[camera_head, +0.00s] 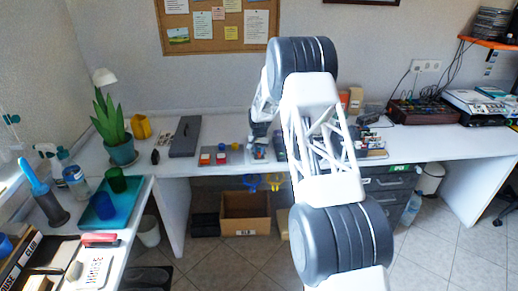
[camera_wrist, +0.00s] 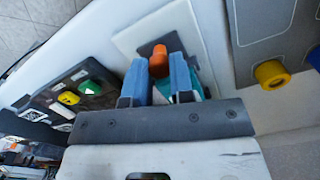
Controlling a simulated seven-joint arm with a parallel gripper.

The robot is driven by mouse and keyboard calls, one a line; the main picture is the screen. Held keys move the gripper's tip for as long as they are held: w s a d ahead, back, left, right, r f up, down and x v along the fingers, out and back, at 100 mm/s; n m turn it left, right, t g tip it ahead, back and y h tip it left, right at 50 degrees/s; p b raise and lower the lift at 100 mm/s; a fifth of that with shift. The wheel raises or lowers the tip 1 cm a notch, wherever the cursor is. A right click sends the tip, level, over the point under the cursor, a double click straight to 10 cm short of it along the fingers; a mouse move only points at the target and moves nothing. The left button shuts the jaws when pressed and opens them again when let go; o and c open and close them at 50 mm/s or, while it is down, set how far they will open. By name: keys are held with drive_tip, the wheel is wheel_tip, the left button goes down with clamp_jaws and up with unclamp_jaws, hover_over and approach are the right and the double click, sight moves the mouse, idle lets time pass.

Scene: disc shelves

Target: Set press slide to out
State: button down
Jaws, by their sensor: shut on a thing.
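In the wrist view an orange knob (camera_wrist: 159,61) stands between the two blue fingers of my gripper (camera_wrist: 160,75), which are shut on it. The knob is over a white plate (camera_wrist: 150,32), and a teal part (camera_wrist: 187,78) shows behind the fingers. I take the orange knob to be the press slide's handle; its track is mostly hidden by the fingers, so its position cannot be told. In the head view my gripper (camera_head: 257,141) is low over the white table, and the held knob cannot be made out there.
In the wrist view a grey panel with a yellow knob (camera_wrist: 271,74) is close on the right. A dark panel with a green button (camera_wrist: 89,87) is on the left. In the head view a dark grey case (camera_head: 185,137) and small coloured blocks (camera_head: 221,158) are left of my gripper.

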drive_tip(key=shift+s, duration=1.2)
drive_tip(key=c, duration=1)
unclamp_jaws()
drive_tip(key=shift+r, duration=3.85)
